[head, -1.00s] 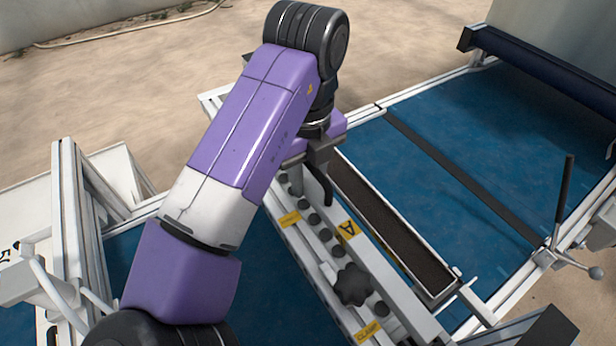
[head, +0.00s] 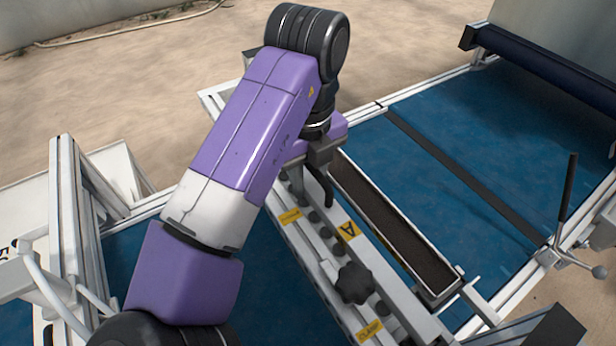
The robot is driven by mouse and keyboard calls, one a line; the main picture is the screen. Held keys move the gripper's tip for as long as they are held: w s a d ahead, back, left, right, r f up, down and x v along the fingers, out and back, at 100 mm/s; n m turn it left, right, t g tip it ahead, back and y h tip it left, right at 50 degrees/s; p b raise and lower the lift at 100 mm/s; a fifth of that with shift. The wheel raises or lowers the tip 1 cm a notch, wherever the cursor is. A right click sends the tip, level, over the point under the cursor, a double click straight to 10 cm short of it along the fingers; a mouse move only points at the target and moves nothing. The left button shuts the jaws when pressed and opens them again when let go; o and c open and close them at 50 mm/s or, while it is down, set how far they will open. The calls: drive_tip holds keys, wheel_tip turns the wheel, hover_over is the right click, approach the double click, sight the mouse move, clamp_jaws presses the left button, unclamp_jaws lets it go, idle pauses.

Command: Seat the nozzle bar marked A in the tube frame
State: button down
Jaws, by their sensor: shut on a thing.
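The nozzle bar marked A (head: 348,231) is a long pale grey bar with a yellow label. It runs diagonally along the tube frame (head: 298,235), close beside the frame's row of dark round pieces. My gripper (head: 321,176) is shut at the bar's far part, by a dark curved handle. My arm hides the far end of the bar and much of the grip. A black star knob (head: 355,283) and yellow labels, one reading CLAMP (head: 369,331), are on the frame. I cannot tell whether the bar rests fully in the frame.
A narrow soil-filled tray (head: 446,297) lies just right of the bar on the blue belt (head: 480,140). A black-handled lever (head: 567,190) stands at the right. White rails (head: 66,220) stand at the left. The belt beyond the tray is mostly clear.

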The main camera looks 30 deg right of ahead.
drive_tip(key=c, duration=1)
unclamp_jaws()
drive_tip(key=shift+c, duration=0.2)
drive_tip(key=shift+r, duration=0.1)
